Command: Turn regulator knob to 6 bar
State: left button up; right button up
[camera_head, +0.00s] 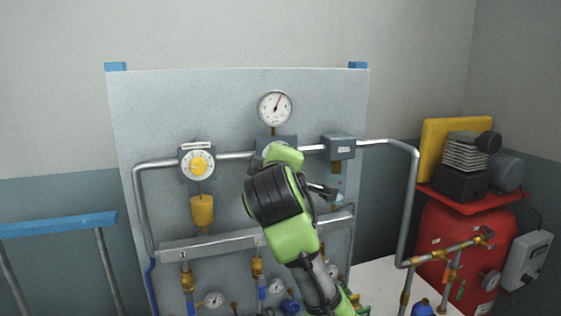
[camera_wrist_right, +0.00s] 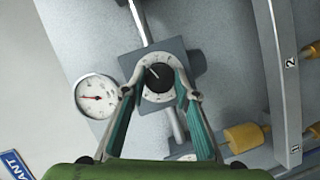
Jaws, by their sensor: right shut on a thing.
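The regulator (camera_head: 266,141) is a grey-blue block on the panel's pipe, mostly hidden behind my right arm in the head view. In the right wrist view its black knob (camera_wrist_right: 158,74) sits inside a pale dial ring, with a white pointer mark. My right gripper (camera_wrist_right: 161,93) has one finger on each side of the knob and is shut on it. The gauge also shows in the wrist view (camera_wrist_right: 97,97). Its numbers are too small to read. My left gripper is out of view.
A grey unit with a yellow-centred dial (camera_head: 198,163) is left of the regulator, and a grey-blue box (camera_head: 339,147) is right. A lower manifold (camera_head: 210,244) carries valves and small gauges. A red tank (camera_head: 463,245) with a compressor stands at right. A blue-topped rail (camera_head: 58,224) is at left.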

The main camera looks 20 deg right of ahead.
jog(key=o, duration=1.1)
jog(key=shift+v, duration=6)
